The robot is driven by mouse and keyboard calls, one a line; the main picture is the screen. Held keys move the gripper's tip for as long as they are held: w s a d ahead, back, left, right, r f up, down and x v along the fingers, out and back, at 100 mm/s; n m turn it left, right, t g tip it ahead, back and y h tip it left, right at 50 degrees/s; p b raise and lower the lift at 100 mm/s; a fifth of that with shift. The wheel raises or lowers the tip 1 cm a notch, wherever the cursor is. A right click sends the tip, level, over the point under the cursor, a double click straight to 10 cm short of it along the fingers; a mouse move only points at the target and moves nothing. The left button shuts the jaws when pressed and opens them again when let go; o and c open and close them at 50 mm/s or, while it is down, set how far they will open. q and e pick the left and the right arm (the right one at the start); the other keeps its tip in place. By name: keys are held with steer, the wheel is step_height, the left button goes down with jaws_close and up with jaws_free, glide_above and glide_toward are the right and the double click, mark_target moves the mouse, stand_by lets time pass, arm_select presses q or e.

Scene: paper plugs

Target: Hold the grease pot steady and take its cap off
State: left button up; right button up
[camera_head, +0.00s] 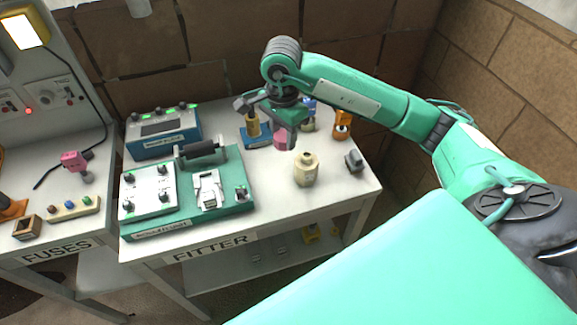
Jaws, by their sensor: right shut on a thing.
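A cream pot (306,171) with a narrower top stands upright on the fitter table, right of its middle; I take it for the grease pot. I cannot tell whether a cap is on it. My right gripper (284,138) is above the table, behind and a little left of the pot, and apart from it. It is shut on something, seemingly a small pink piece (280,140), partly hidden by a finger. My left gripper is not in view.
A green fixture (232,164) and a blue box (162,131) fill the left.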

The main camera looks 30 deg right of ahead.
mark_target(284, 181)
step_height(284, 181, down, 15)
steer(key=p, duration=0.3)
steer(key=shift+f, duration=0.15)
steer(key=shift+f, duration=0.3)
steer(key=o, duration=1.1)
steer(key=shift+r, duration=0.1)
steer(key=shift+r, duration=0.1)
